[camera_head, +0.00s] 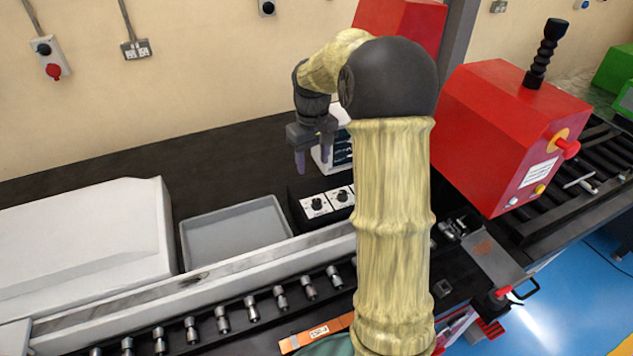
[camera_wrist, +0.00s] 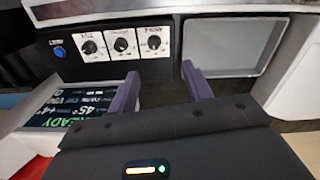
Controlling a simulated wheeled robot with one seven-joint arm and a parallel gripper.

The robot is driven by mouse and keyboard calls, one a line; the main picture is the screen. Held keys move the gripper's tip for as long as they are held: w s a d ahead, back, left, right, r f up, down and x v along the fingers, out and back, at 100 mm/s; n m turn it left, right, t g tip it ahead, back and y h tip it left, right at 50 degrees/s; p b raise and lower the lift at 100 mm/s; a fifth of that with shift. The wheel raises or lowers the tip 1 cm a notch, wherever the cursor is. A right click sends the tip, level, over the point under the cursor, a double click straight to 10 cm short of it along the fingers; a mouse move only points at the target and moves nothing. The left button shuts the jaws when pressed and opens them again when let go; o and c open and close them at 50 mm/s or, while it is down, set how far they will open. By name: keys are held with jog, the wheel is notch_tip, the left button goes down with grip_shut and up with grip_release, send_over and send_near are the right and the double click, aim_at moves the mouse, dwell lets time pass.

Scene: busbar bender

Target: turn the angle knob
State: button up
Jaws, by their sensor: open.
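A black control box holds three dark round knobs on white plates in the wrist view: a left knob (camera_wrist: 91,46), a middle knob (camera_wrist: 122,44) and a right knob (camera_wrist: 153,42). Their labels appear upside down and are too small to read surely, so I cannot tell which is the angle knob. Two knobs show in the head view, the left one (camera_head: 317,204) nearest the tray; my arm hides the rest. My gripper (camera_head: 312,162) is open and empty, above and behind the box. In the wrist view its fingertips (camera_wrist: 160,72) are apart, below the right knob, touching none.
A blue button (camera_wrist: 59,51) sits at the box's end. A display (camera_wrist: 75,108) showing READY and 45° stands close beside my gripper. A grey tray (camera_head: 236,226) adjoins the box. A white housing (camera_head: 90,235) is at left and a red machine (camera_head: 505,135) at right.

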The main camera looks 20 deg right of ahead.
aim_at(317, 200)
jog(key=shift+w+d+r, duration=0.65)
jog(key=shift+d+r, duration=0.2)
jog(key=shift+r, duration=0.05)
notch_tip(317, 200, down, 17)
jog(key=p, duration=0.5)
jog(key=shift+f+p, duration=0.2)
jog(key=shift+p, duration=0.15)
jog(key=c, duration=1)
